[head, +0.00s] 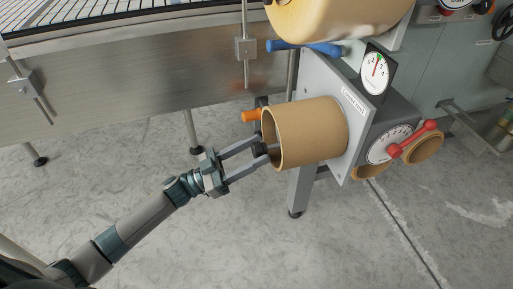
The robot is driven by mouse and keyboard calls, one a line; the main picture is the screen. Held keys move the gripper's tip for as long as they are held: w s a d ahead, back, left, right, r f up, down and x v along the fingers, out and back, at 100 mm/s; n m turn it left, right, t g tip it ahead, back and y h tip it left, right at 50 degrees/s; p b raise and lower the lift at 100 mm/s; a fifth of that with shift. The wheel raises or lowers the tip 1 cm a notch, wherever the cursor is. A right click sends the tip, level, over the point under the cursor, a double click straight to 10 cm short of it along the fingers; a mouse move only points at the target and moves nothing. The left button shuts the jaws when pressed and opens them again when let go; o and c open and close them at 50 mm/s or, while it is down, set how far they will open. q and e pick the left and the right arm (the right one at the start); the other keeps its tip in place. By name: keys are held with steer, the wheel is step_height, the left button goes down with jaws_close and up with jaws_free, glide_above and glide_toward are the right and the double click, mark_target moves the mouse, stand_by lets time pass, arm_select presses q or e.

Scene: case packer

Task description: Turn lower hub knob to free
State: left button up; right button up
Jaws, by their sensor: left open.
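The lower hub is a grey plate (322,110) with a small label that is hard to read. A tan cardboard tube (315,130) sits on it, its open end facing left. A small dark part, perhaps the knob, shows at the tube's mouth between my left gripper's fingertips; its setting cannot be read. My left gripper (263,150) is open, its two fingers reaching from the lower left to the tube's open end. I cannot tell whether the fingers touch the dark part. My right gripper is not in view.
An orange handle (252,115) sticks out just above the tube's mouth. A blue handle (305,48) lies higher up, below a large tan roll (335,15). A red lever (413,138) crosses a round dial at right. A steel conveyor side (130,95) spans the upper left.

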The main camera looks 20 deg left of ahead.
arm_select(q)
steer(key=shift+w+d+r, duration=0.2)
steer(key=shift+w+d, duration=0.05)
steer(key=shift+d, duration=0.1)
steer(key=c, duration=1)
